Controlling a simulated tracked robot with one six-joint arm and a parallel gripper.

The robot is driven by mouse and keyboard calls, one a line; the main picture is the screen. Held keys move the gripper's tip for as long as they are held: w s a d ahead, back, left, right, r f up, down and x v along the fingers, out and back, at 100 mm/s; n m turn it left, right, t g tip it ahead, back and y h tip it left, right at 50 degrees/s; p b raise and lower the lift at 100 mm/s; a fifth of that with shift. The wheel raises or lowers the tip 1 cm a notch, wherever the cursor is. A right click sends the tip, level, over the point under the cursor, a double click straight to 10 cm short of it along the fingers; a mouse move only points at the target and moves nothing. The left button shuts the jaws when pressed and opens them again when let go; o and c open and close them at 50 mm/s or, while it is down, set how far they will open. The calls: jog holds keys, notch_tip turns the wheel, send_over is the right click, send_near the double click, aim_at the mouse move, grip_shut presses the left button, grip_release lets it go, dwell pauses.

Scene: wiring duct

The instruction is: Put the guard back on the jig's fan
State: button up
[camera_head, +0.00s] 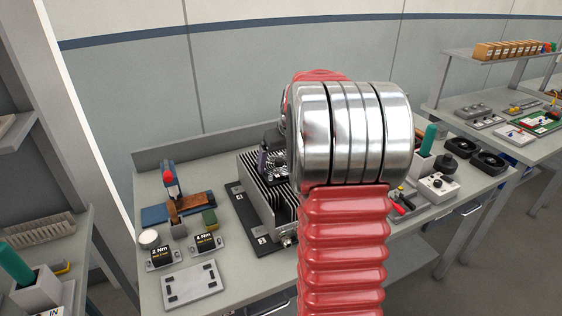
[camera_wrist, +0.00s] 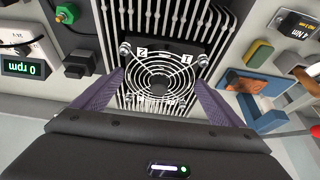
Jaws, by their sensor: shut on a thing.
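The guard (camera_wrist: 160,76) is a round grille of pale concentric wire rings. In the wrist view it sits between the two purple fingers of my gripper (camera_wrist: 159,82), which is shut on it. The guard lies over the finned jig (camera_wrist: 182,22), with a dark round part visible through its rings. Small round metal posts or screws show near its upper corners, beside labels 2 and 1. I cannot tell whether the guard touches the jig. In the head view the jig (camera_head: 252,197) stands on the bench, and my arm hides much of it and my gripper.
Left of the jig are torque blocks (camera_head: 163,257), a grey plate (camera_head: 190,285) and a blue-and-brown tool stand (camera_head: 185,208). To the right are a white control box (camera_head: 438,187) and black fans (camera_head: 487,160).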

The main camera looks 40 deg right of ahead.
jog(key=shift+f, duration=0.45)
jog(key=o, duration=0.8)
jog(key=shift+o, duration=0.2)
jog(key=v, duration=1.3)
jog(key=shift+s+r, duration=0.15)
jog(key=shift+r, duration=0.1)
jog(key=shift+m, duration=0.3)
